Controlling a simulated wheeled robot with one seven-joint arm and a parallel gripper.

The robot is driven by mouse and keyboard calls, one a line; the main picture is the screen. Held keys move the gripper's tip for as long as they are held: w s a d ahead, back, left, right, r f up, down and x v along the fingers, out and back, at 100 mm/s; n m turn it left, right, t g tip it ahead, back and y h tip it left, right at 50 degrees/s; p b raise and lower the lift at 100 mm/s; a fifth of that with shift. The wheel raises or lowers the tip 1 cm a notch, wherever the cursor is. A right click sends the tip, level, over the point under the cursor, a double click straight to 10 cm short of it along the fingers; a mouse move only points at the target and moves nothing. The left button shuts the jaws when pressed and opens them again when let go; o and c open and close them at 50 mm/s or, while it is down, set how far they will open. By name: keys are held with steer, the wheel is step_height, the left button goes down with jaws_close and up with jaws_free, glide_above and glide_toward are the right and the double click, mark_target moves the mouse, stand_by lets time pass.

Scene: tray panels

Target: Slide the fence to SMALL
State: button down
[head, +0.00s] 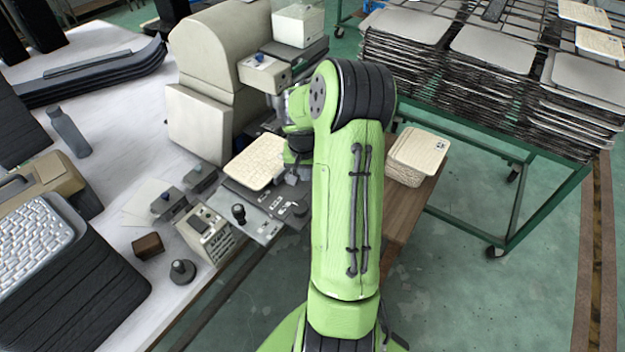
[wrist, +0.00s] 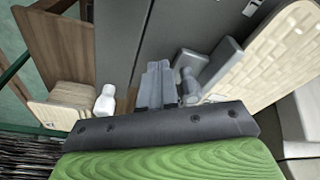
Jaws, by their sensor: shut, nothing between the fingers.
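My gripper (wrist: 155,85) points down over the dark grey machine bed (wrist: 120,45), its fingers together and empty. Just right of the fingers stands a grey block with a rounded knob (wrist: 189,82), and behind it a grey bar (wrist: 219,66), which looks like the fence. The bar lies close to the edge of a pale woven tray panel (wrist: 275,50). I cannot tell whether the fingers touch the knob. No SMALL mark is readable.
A white bottle-shaped piece (wrist: 105,100) stands left of the fingers. A stack of panels (head: 418,155) sits on a brown bench to the right of my arm. A green rack of trays (head: 470,130) stands behind.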

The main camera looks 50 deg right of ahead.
steer(key=shift+s, duration=0.4)
step_height(320, 180, up, 7)
steer(key=p, duration=0.5)
steer(key=s+a+r+n+t, duration=0.15)
steer(key=a+r+n, duration=0.35)
steer(key=a+r, duration=1.05)
steer(key=s+a+r+n+t+y, duration=0.1)
steer(key=s+a+n+t, duration=0.2)
steer(key=s+a, duration=0.9)
steer(key=a+n, duration=0.2)
steer(key=n, duration=0.1)
steer(key=shift+s+a+r+y, duration=0.25)
steer(key=shift+s+r+y, duration=0.1)
steer(key=shift+s+y, duration=0.05)
